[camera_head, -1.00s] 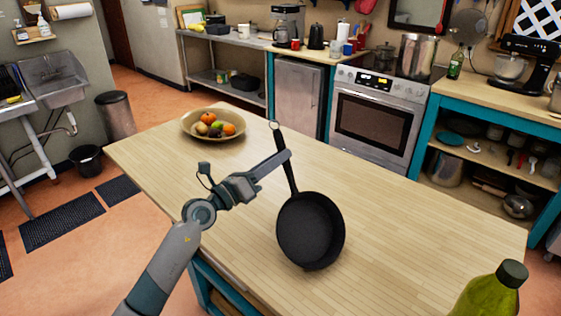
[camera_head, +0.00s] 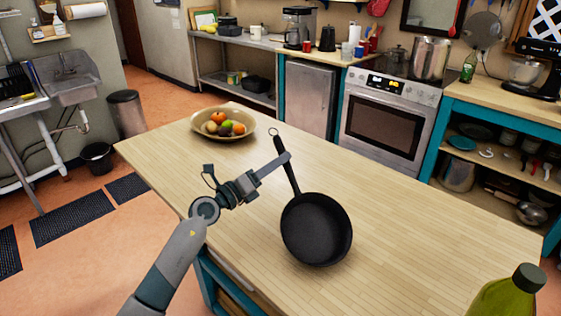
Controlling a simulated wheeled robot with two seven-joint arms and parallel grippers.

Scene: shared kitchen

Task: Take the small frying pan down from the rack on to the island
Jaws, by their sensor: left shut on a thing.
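A small black frying pan (camera_head: 316,230) shows over the middle of the wooden island top (camera_head: 420,235), its bowl toward me and its handle pointing up and away. I look into its empty inside. My left gripper (camera_head: 287,158) is shut on the pan's handle, partway along it. The ring at the handle's end shows beyond the fingers. I cannot tell whether the pan touches the island or hangs just above it. My right gripper is not in view, and neither is the rack.
A fruit bowl (camera_head: 197,134) stands at the island's far left end. A green bottle (camera_head: 505,297) with a dark cap stands at the lower right. The island top right of the pan is clear. The stove (camera_head: 388,125) is across the aisle.

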